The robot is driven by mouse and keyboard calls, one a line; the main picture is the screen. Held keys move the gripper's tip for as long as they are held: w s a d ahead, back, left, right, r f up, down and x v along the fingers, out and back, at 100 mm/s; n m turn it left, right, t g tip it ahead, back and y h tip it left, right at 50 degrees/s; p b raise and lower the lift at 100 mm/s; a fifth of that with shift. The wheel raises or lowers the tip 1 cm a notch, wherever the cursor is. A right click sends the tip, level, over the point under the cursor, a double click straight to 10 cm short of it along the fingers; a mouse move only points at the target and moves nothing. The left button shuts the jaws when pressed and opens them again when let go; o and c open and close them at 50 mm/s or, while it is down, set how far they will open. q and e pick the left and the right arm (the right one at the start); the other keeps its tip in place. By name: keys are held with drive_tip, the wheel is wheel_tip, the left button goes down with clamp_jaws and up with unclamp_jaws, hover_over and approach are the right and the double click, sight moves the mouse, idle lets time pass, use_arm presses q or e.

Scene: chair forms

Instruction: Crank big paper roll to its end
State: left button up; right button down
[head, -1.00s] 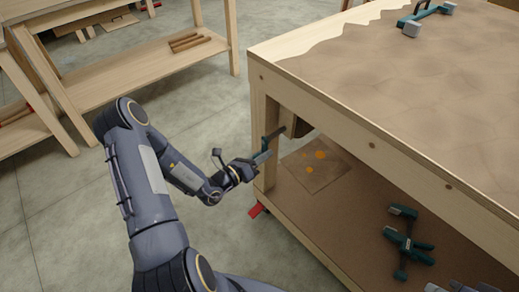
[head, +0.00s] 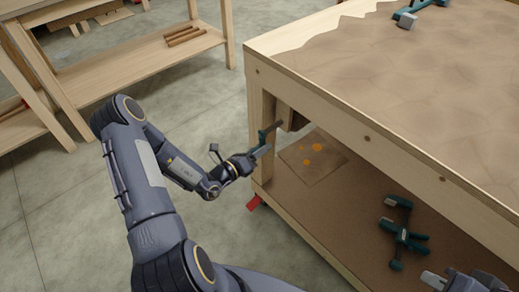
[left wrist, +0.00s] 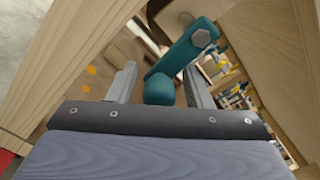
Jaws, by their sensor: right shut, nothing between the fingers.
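A teal crank (head: 263,137) is on the left end of the workbench, beside its near leg. In the left wrist view the crank arm (left wrist: 185,48) slants down to a rounded teal handle (left wrist: 160,90). My left gripper (head: 256,154) is at the crank. In the left wrist view its two fingers (left wrist: 160,84) stand apart on either side of the handle, with a gap at the left finger. A brown part (head: 298,120), perhaps the paper roll's end, shows under the top; the rest is hidden. My right gripper (head: 440,281) is shut and empty at the lower right.
Brown paper (head: 400,80) with a torn edge covers the bench top. A teal clamp (head: 402,238) and an orange-spotted sheet (head: 312,165) lie on the lower shelf (head: 345,225). Another wooden bench (head: 150,65) stands behind left. Open floor (head: 70,215) lies left.

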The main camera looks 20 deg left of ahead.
use_arm(q)
drive_tip(key=v, duration=0.8)
drive_tip(key=shift+p, duration=0.4)
use_arm(e)
drive_tip(key=shift+r, duration=0.4)
use_arm(q)
drive_tip(key=shift+w, duration=0.1)
